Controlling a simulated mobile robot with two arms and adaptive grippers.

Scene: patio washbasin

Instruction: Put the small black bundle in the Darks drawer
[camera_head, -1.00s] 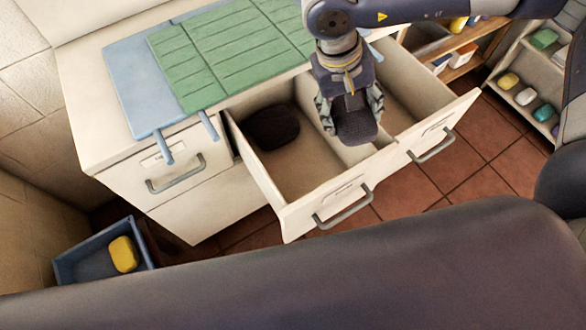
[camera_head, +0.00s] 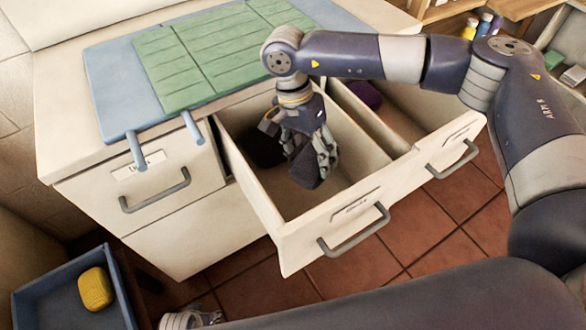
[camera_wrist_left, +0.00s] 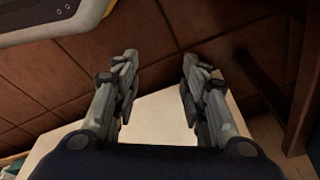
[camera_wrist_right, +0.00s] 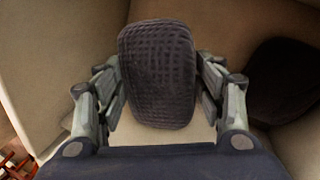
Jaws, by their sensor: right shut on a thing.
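The small black bundle (camera_head: 306,172) is a rounded, woven-textured block. My right gripper (camera_head: 308,150) is shut on it and holds it inside the left of two open drawers (camera_head: 330,222). In the right wrist view the bundle (camera_wrist_right: 158,75) sits between both fingers, over the pale drawer floor. A second dark bundle (camera_head: 262,150) lies at the back of the same drawer, partly hidden by my gripper. The drawer's front label is too blurred to read. My left gripper (camera_wrist_left: 160,75) is open and empty; part of it (camera_head: 192,319) shows low in the head view.
The right open drawer (camera_head: 455,140) holds a dark purple bundle (camera_head: 366,95). A closed drawer (camera_head: 155,195) is at the left. Green mats (camera_head: 205,60) lie on the blue board (camera_head: 110,90) on top. A blue bin (camera_head: 60,310) with a yellow block (camera_head: 95,289) stands lower left.

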